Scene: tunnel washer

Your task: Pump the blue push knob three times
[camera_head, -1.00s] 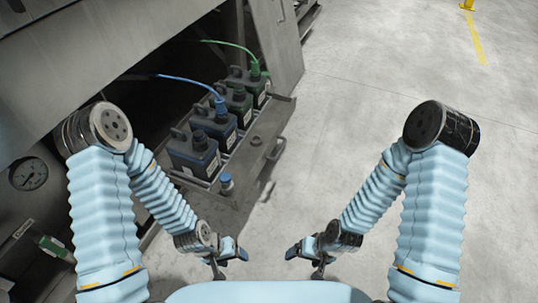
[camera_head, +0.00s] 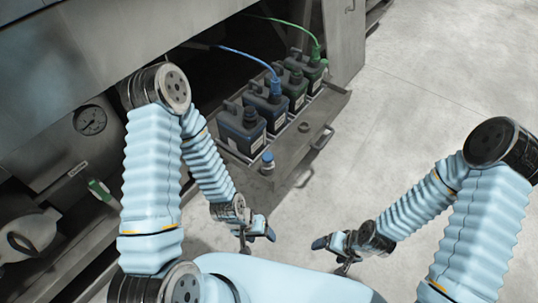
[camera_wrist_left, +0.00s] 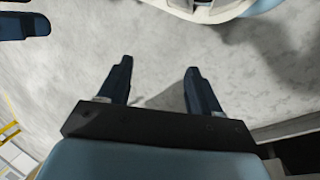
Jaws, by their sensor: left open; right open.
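The blue push knob (camera_head: 267,158) stands on the front left part of the metal tray (camera_head: 290,150), close to the nearest dark canister. Nothing touches it. My left gripper (camera_head: 258,236) is below and left of the knob in the head view, well apart from it. In the left wrist view my left gripper (camera_wrist_left: 158,80) shows two spread fingers with only floor between them. My right gripper (camera_head: 333,243) is further right above the floor, open and empty.
Several dark canisters (camera_head: 240,128) stand in a row on the tray, with a blue hose (camera_head: 246,57) and a green hose (camera_head: 297,27). A tray handle (camera_head: 322,139) sticks out at the front. Floor at right is clear.

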